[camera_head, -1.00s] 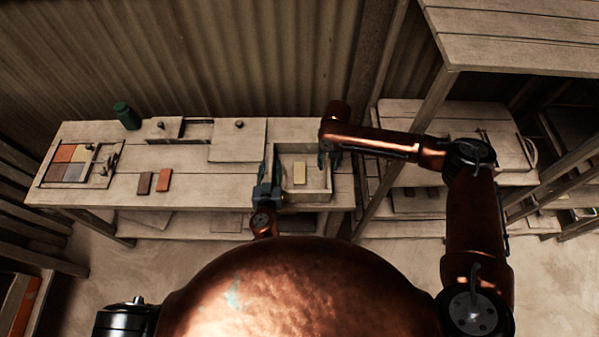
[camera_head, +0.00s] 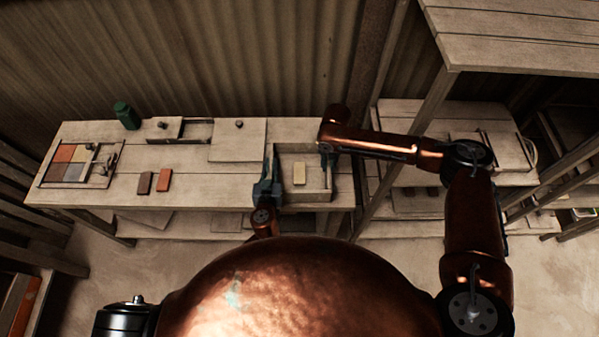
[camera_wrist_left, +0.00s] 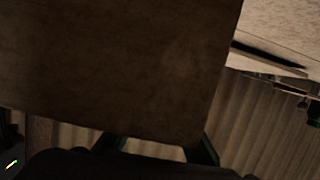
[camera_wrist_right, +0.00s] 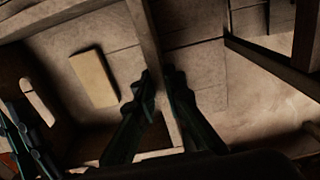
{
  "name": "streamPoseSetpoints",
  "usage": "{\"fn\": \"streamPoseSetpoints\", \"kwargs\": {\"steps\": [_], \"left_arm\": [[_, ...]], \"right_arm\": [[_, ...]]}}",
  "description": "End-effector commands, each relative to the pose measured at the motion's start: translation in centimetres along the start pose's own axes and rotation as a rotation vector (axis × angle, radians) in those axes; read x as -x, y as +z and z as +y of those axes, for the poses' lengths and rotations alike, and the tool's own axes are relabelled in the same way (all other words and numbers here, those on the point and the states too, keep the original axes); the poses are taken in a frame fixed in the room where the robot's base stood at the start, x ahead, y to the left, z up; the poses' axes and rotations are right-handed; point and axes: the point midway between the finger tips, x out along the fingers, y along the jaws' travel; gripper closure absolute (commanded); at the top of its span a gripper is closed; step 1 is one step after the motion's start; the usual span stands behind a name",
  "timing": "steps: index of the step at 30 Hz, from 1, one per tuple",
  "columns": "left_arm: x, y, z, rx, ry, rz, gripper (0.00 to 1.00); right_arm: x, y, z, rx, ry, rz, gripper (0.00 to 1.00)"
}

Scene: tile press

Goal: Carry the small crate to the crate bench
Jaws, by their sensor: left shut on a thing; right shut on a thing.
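The small crate (camera_head: 305,196) is a shallow, open wooden box at the right end of the long bench. One pale yellow tile (camera_head: 299,174) lies inside it, and the tile also shows in the right wrist view (camera_wrist_right: 94,78). My left gripper (camera_head: 268,178) is shut on the crate's left wall. In the left wrist view a dark wooden surface (camera_wrist_left: 110,65) fills much of the picture. My right gripper (camera_head: 327,150) is at the crate's right wall; the right wrist view shows its fingers (camera_wrist_right: 160,82) shut on that wall (camera_wrist_right: 147,35). Whether the crate touches the bench I cannot tell.
The long bench (camera_head: 100,195) bears a tile frame (camera_head: 103,179), a brown tile (camera_head: 145,183), an orange tile (camera_head: 165,179), a green bottle (camera_head: 127,115) and a lidded box (camera_head: 238,140). A post and shelf (camera_head: 512,35) stand close on the right, with a lower shelf (camera_head: 415,118) beneath.

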Motion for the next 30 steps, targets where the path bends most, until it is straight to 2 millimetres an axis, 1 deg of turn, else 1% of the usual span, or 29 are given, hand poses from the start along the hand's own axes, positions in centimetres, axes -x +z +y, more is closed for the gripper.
{"fn": "streamPoseSetpoints", "kwargs": {"steps": [20,26,30], "left_arm": [[0.0,0.0,0.0,0.000,-0.001,0.000,1.00],[0.1,-0.4,0.0,0.000,0.000,0.003,1.00],[0.3,-1.2,0.0,0.000,-0.001,0.005,1.00]], "right_arm": [[0.0,0.0,-0.1,-0.001,-0.001,0.000,1.00],[0.4,0.1,-0.1,-0.001,-0.001,-0.002,1.00],[1.1,0.1,-0.1,-0.001,-0.001,-0.004,1.00]]}}
